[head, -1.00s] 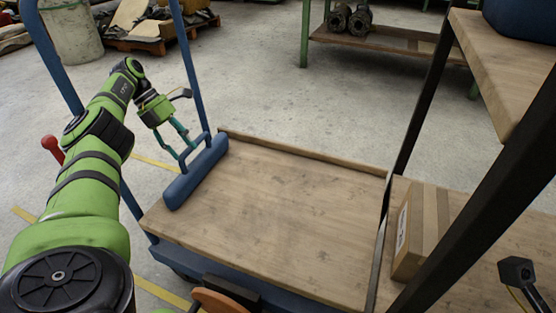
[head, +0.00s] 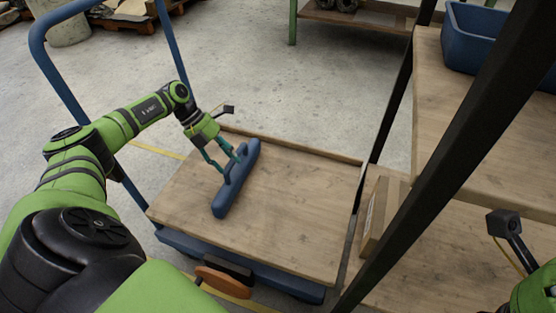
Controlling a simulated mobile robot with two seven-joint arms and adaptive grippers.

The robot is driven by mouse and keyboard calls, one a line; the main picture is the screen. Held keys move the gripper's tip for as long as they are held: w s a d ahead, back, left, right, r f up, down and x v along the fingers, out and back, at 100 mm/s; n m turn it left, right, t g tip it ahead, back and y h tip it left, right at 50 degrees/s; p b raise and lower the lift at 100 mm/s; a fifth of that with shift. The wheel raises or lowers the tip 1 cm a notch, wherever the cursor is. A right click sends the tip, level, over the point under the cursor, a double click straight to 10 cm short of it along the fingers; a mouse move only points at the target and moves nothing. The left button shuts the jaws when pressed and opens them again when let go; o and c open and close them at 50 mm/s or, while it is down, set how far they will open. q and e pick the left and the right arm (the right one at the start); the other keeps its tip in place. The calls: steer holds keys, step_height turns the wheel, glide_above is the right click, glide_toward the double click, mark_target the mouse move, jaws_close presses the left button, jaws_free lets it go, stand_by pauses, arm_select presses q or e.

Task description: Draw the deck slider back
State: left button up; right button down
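The deck slider (head: 238,180) is a blue rounded bar with a raised loop handle. It lies across the wooden deck (head: 285,220) of a blue-framed cart, a little left of the deck's middle, away from the left edge. My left gripper (head: 230,163) is at the handle, with its two teal fingers spread along the loop and appearing to hold it. The finger contact is small and partly hidden. Of my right arm only a wrist part shows at the lower right; its gripper is out of view.
The cart's blue push frame (head: 60,75) stands at the left. A shelf rack with a dark post (head: 455,130) stands at the right, with a cardboard box (head: 375,220) on its lower board and a blue bin (head: 470,40) above. The deck is bare right of the slider.

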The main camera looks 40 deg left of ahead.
arm_select(q)
steer(key=w+d+p, duration=0.3)
steer(key=d+p, duration=0.1)
steer(key=d, duration=1.1)
steer(key=shift+w+p, duration=0.4)
steer(key=p+v, duration=0.4)
steer(key=v, duration=0.4)
steer(key=shift+p, duration=0.3)
steer(key=shift+a, duration=0.15)
steer(key=shift+r, duration=0.1)
